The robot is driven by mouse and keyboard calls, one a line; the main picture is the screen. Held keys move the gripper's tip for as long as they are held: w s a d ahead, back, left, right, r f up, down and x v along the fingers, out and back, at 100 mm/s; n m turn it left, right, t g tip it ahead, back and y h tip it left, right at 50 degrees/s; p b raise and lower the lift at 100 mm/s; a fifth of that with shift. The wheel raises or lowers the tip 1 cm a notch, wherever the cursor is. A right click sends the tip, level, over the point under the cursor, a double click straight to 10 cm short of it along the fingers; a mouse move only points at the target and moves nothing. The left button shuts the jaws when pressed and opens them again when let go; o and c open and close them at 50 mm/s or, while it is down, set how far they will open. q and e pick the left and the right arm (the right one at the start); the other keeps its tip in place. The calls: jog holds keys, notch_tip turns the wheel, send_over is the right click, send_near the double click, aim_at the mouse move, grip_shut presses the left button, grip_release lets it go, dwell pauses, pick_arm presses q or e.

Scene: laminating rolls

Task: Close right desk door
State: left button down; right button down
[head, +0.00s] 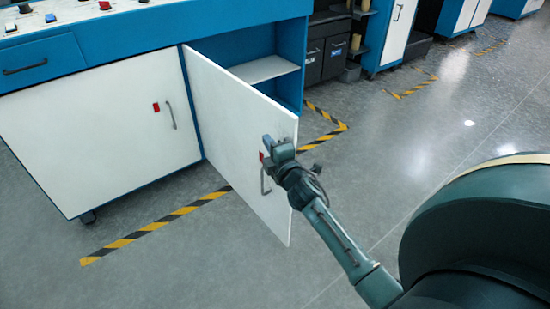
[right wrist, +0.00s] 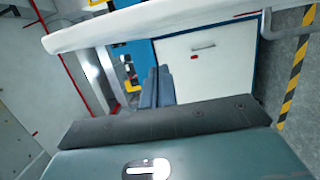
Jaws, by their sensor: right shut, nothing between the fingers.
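The right desk door (head: 240,130) is a white panel standing wide open, swung out from the blue desk. Its outer face, with a grey handle (head: 264,180) and a small red tag, shows in the head view. My right gripper (head: 279,150) is shut and empty, in front of that face near the free edge, just above the handle. In the right wrist view the closed fingers (right wrist: 157,86) point toward the white door panel (right wrist: 140,24), with its handle (right wrist: 285,28) at the right. I cannot tell whether they touch it. My left gripper is not in view.
The left desk door (head: 100,130) is closed, with its own handle. The open compartment holds a white shelf (head: 264,68). Yellow-black floor tape (head: 155,226) runs beneath the desk. Dark cabinets (head: 325,55) stand behind.

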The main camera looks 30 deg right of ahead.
jog(key=shift+d, duration=1.7)
